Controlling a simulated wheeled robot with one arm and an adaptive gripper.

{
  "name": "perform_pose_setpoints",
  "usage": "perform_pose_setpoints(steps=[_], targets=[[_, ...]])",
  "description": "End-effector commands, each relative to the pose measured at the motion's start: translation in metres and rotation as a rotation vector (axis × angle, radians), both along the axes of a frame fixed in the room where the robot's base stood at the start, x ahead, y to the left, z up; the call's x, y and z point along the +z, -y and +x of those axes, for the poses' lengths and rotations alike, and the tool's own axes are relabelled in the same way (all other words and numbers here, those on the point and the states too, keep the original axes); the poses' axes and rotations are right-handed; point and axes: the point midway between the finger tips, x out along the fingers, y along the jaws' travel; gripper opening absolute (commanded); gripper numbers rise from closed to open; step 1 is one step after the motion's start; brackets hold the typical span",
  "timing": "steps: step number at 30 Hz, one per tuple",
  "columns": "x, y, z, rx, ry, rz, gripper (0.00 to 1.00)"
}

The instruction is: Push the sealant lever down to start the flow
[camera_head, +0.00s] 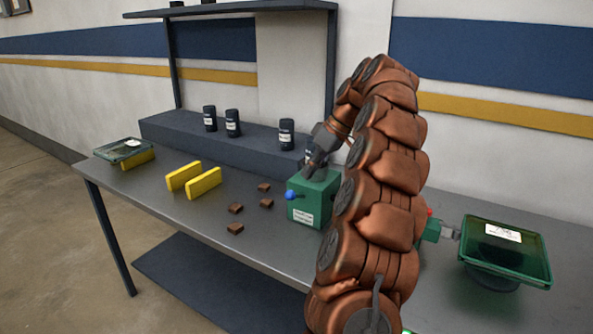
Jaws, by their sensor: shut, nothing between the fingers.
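A green box (315,203) with a white label stands on the grey workbench, right of centre. The label text is too small to read. A lever with a blue ball knob (291,196) sticks out at the box's left side. My gripper (309,172) is shut and empty, pointing down at the top of the green box, above and slightly right of the blue knob. I cannot tell whether its fingertips touch the box. My arm hides part of the bench to the right of the box.
Several brown blocks (236,208) lie left of the box. Yellow bars (204,183) stand farther left, near a glass tray (123,149). Dark bottles (286,134) stand on a raised ledge (182,131) behind. A green-rimmed tray (507,270) is at the right. The bench front is clear.

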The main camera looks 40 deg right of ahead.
Motion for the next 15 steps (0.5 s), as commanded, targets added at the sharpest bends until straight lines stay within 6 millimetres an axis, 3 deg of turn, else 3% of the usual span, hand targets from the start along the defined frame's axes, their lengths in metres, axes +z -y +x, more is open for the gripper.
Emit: perform_pose_setpoints(steps=[15], targets=[[-0.034, -0.016, 0.014, 0.002, 0.004, -0.002, 0.0]])
